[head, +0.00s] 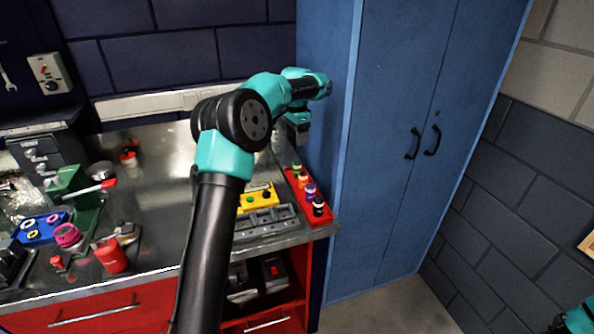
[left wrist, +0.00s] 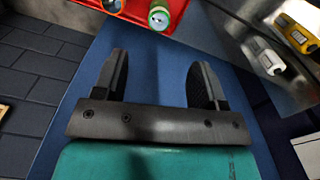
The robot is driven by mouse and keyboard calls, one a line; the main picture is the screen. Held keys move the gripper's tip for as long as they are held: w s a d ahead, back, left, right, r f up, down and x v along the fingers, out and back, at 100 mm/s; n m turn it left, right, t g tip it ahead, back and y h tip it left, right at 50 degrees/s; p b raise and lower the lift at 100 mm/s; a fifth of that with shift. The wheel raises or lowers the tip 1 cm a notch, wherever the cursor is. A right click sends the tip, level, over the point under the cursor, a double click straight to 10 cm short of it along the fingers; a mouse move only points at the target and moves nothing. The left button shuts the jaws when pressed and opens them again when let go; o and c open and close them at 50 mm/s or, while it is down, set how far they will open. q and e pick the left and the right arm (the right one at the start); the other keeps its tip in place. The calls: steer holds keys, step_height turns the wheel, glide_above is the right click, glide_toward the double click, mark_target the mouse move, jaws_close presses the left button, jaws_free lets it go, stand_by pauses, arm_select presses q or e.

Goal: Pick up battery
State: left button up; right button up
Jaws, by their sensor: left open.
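I cannot pick out a battery for certain. Small cylindrical items with coloured caps (head: 311,192) stand in a row in a red tray (head: 328,219) at the bench's right end; I cannot tell whether they are batteries. In the left wrist view, part of the red tray (left wrist: 186,10) and a green-rimmed round item (left wrist: 159,17) show at the top edge. My left gripper (left wrist: 162,82) is open with nothing between its fingers. In the head view it (head: 302,137) hangs beyond the tray beside the blue cabinet. My right gripper is out of view.
A yellow box (head: 258,196) and a grey slotted holder (head: 265,224) sit left of the tray. The blue cabinet (head: 395,120) stands close on the right. Dark boxes (head: 275,272) lie on a shelf below. Tools and red containers (head: 112,256) crowd the bench's left.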

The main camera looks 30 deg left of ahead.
arm_select(q)
glide_above(297, 162)
step_height(297, 162, down, 6)
steer(key=shift+s+f, duration=0.15)
steer(key=shift+f, duration=2.6)
steer(key=c, duration=1.1)
steer(key=shift+o, duration=0.2)
steer(key=shift+r, duration=0.15)
step_height(297, 162, up, 18)
steer(key=shift+d, duration=0.15)
